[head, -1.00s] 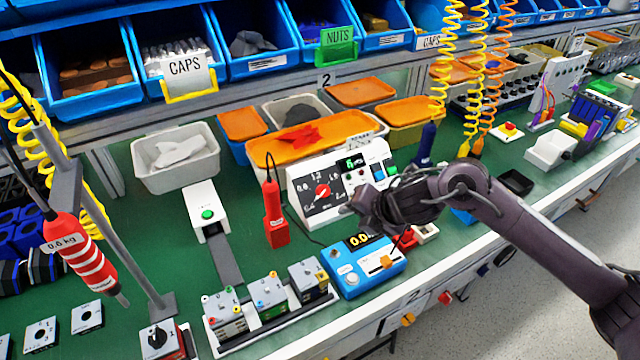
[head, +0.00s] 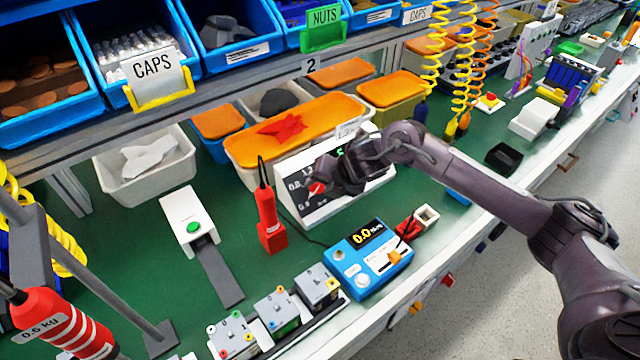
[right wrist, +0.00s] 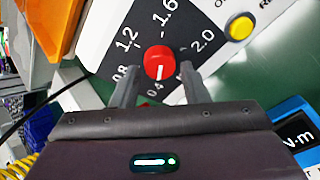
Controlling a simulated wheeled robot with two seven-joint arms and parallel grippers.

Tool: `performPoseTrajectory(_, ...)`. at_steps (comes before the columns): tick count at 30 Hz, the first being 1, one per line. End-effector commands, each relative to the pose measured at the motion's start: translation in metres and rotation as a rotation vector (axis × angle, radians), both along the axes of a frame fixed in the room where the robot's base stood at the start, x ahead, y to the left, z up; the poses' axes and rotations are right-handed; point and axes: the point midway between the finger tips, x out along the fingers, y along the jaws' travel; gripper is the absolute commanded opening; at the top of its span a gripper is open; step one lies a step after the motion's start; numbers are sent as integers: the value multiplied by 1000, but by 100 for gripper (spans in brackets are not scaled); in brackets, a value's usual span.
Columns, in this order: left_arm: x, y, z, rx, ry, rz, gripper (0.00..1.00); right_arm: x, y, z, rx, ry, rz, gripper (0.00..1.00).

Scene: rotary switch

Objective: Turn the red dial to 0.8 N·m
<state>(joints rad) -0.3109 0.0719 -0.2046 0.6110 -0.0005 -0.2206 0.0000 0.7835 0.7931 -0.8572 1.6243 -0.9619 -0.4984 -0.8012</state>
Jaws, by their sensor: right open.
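The red dial (right wrist: 158,62) sits on a dark scale panel (head: 289,170) with printed marks of 0.4, 0.8, 1.2, 1.6 and 2.0. In the right wrist view its white pointer line points toward the 0.4 mark. In the head view only a bit of the dial (head: 317,188) shows beside my gripper. My right gripper (right wrist: 160,65) is open, with one finger on each side of the dial and gaps visible between. In the head view my right gripper (head: 330,178) hides much of the panel's front. My left gripper is not in view.
A blue meter (head: 368,258) reading 0.0 stands in front of the panel. A red tool (head: 269,220) stands upright to its left. A bin with an orange lid (head: 295,125) is behind. A yellow button (right wrist: 240,28) lies right of the dial. Green bench is clear around the red tool.

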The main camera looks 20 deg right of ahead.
Motion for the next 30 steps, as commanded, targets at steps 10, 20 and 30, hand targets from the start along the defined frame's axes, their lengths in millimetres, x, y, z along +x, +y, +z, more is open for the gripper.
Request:
performPoseTrajectory(10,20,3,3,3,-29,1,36,6,3,-10,-1,0,-1,41)
performPoseTrajectory(20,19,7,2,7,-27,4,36,6,3,-10,-1,0,-1,9)
performPoseTrajectory(30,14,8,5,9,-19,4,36,6,3,-9,39,15,-43,9)
